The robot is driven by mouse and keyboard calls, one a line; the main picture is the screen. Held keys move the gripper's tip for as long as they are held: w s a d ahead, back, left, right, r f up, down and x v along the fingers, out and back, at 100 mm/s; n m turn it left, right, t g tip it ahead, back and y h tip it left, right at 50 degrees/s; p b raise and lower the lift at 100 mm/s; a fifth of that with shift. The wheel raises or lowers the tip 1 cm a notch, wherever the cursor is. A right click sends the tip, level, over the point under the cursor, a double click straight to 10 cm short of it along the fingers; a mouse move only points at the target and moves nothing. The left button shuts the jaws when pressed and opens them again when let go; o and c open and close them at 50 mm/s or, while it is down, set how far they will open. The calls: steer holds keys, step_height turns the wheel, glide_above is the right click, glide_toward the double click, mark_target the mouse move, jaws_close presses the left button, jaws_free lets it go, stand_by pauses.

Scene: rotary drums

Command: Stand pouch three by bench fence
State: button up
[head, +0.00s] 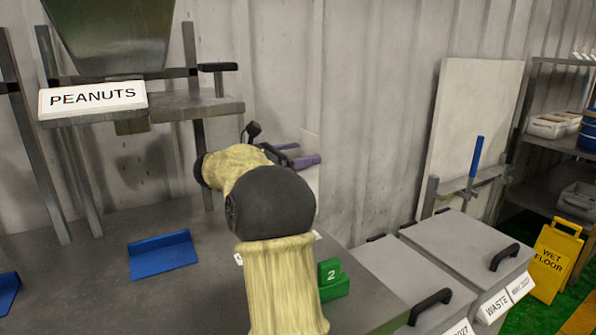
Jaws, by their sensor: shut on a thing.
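My gripper (296,154) is above the bench near the back wall, with its purple-tipped fingers pointing right. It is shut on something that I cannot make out. A pale flat panel (311,182) shows just beyond the fingers; I cannot tell whether it is held or behind them. No pouch marked three can be made out. A blue angled piece (162,254) with a raised back edge lies on the grey bench (90,285), left of my arm; I cannot tell whether it is the fence. A green block marked 2 (331,279) stands right of my forearm.
A hopper (110,35) on a metal frame bears a PEANUTS sign (93,98). Another blue piece (8,290) shows at the left edge. Lidded grey bins (470,245) stand right of the bench, with a yellow wet floor sign (555,260) beyond. My arm hides part of the bench.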

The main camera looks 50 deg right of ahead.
steer(key=shift+f+b, duration=0.45)
steer(key=shift+f, duration=1.5)
steer(key=o, duration=1.7)
steer(key=v, duration=1.2)
steer(key=shift+p, duration=0.35)
